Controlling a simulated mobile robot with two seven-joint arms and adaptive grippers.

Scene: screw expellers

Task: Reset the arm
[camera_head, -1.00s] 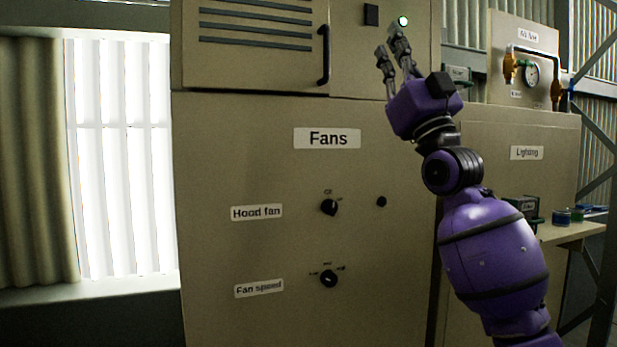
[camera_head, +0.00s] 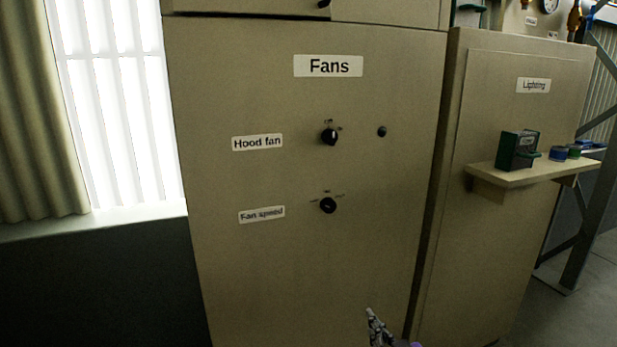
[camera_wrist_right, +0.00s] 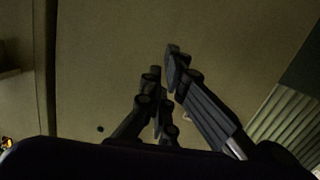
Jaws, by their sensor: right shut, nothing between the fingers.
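My right gripper (camera_head: 376,328) shows only by its grey fingers at the bottom edge of the head view, in front of the lower part of the Fans cabinet (camera_head: 290,270). A sliver of my purple wrist shows beside it. In the right wrist view, the fingers (camera_wrist_right: 166,72) are shut with nothing between them, and a plain beige panel fills most of the background. I cannot tell the gap between fingers and panel. The rest of my right arm is outside the head view. My left gripper is in neither view.
The cabinet carries a Hood fan knob (camera_head: 329,137), a Fan speed knob (camera_head: 327,205) and a small dark button (camera_head: 382,132). To the right, a shelf (camera_head: 535,174) juts out, holding a green box (camera_head: 518,150) and small round items. A bright window (camera_head: 120,110) is at left.

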